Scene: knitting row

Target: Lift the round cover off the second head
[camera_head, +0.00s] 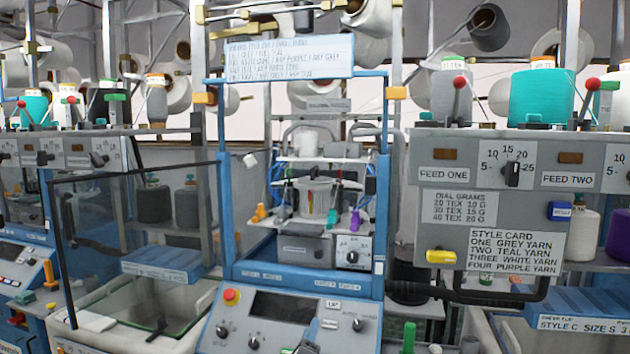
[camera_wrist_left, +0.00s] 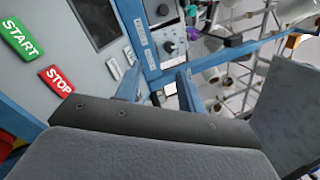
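A knitting head sits inside the blue-framed machine in the middle of the head view. A pale, see-through round body (camera_head: 315,200) with a wider rim stands upright in it and may be the round cover. Which head counts as second cannot be told. My left gripper (camera_wrist_left: 158,84) shows in the left wrist view, its two blue-grey fingers apart with nothing held between them. It is beside the machine's grey panel and blue frame, away from the round body. In the head view it is at most a small grey shape at the bottom edge. My right gripper is not seen.
A control panel (camera_head: 290,322) with knobs and a red button is below the head. START (camera_wrist_left: 22,38) and STOP (camera_wrist_left: 60,80) labels are near the left gripper. A clear-walled bin (camera_head: 130,310) stands left, and a style card (camera_head: 515,251) hangs right. Blue posts flank the head opening.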

